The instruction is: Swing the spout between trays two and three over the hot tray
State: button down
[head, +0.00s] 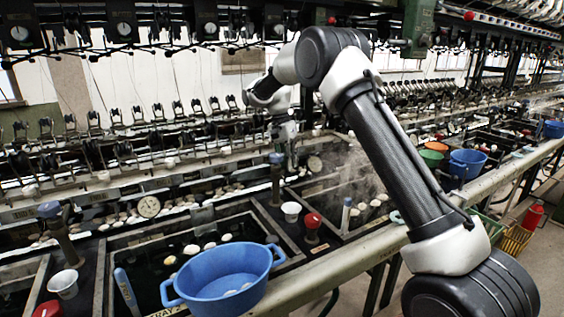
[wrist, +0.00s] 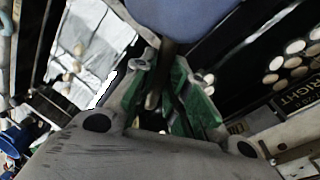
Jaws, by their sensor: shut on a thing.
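The spout (head: 276,186) is a dark upright pipe with a blue top, standing on the divider between the tray holding a blue tub and the tray to its right. My gripper (head: 281,150) is at its top. In the wrist view, my gripper's green fingers (wrist: 170,95) are closed around a dark stem below a large blue rounded part (wrist: 178,14), apparently the spout's top. Which way the outlet points cannot be told. Steam rises over the right tray (head: 343,232), suggesting it is the hot one. The left tray (head: 120,244) holds dark water and pale cocoons.
A blue tub (head: 222,285) sits at the left tray's front. A white cup (head: 291,211) and a red-topped item (head: 312,224) stand on the divider. Another blue-topped spout (head: 58,232) is at far left. Reeling machinery lines the back; the front rail (head: 335,262) runs across.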

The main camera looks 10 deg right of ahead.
jog(key=shift+s+d+m+y, duration=0.15)
jog(key=shift+s+d+m, duration=0.2)
jog(key=shift+m, duration=0.5)
jog(key=shift+s+d+m+y, duration=0.2)
jog(key=shift+s+m, duration=0.3)
jog(key=shift+m, duration=0.3)
jog(key=shift+s+d+m+y, duration=0.15)
jog(key=shift+s+d+m, duration=0.2)
jog(key=shift+m, duration=0.5)
jog(key=shift+s+g, duration=0.1)
jog(key=shift+g, duration=0.2)
jog(key=c, duration=1.4)
grip_release()
jog(key=r, duration=0.2)
jog(key=w+r, duration=0.1)
jog(key=r, duration=0.4)
jog(key=shift+w+a+r, duration=0.15)
jog(key=shift+a+r, duration=0.05)
